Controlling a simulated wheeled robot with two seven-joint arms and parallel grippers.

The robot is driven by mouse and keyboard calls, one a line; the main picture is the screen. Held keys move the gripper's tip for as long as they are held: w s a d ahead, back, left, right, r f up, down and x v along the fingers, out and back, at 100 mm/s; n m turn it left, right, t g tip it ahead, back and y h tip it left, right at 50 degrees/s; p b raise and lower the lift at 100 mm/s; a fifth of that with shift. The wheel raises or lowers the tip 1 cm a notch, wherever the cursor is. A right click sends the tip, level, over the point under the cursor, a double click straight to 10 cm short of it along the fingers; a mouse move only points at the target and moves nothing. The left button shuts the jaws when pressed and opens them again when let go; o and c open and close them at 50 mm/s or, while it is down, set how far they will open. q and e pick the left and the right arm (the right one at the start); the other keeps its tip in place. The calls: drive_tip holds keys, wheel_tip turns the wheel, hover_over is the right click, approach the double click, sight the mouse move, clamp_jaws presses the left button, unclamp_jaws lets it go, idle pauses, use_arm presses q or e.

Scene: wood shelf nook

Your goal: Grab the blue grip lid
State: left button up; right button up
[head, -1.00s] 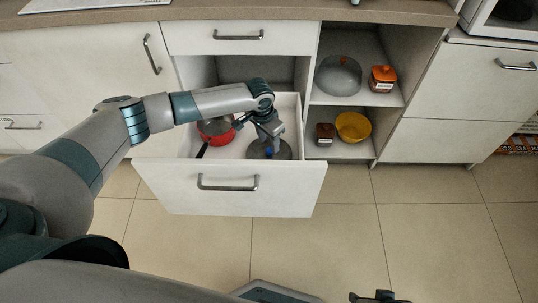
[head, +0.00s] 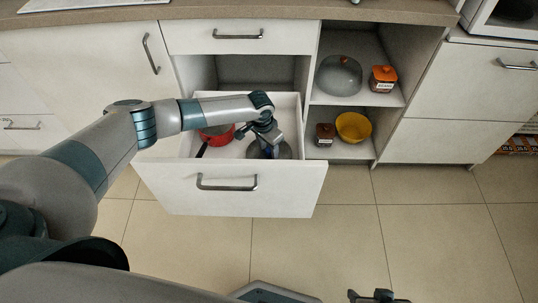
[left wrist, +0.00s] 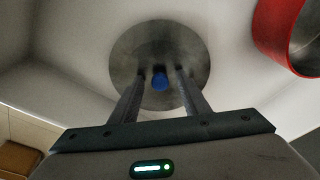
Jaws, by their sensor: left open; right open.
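The lid is a round grey metal disc with a blue grip. In the left wrist view the lid (left wrist: 133,50) lies flat on the drawer floor, and its blue grip (left wrist: 160,81) shows between my two fingers. In the head view the lid (head: 285,151) is partly hidden by my left gripper (head: 267,150), which reaches down into the drawer over it. My left gripper (left wrist: 158,75) is open, with a finger on each side of the blue grip. I cannot tell whether the fingers touch it. My right gripper (head: 378,297) is open at the bottom edge, far from the lid.
A red pot (head: 216,136) sits left of the lid in the pulled-out drawer (head: 230,205). Drawer walls surround the lid. The open shelves at right hold a grey dome (head: 338,76), an orange-lidded jar (head: 382,79), a brown jar (head: 325,133) and a yellow bowl (head: 353,127).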

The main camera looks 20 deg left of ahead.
sight(268, 150)
use_arm(q)
clamp_jaws()
drive_tip(key=shift+r, duration=0.15)
wheel_tip(268, 150, up, 10)
drive_tip(key=p, duration=0.1)
use_arm(e)
drive_tip(key=shift+s+d+g+h, duration=0.3)
drive_tip(key=shift+s+d+g, duration=0.2)
drive_tip(key=shift+s+d, duration=0.35)
drive_tip(key=shift+w, duration=0.15)
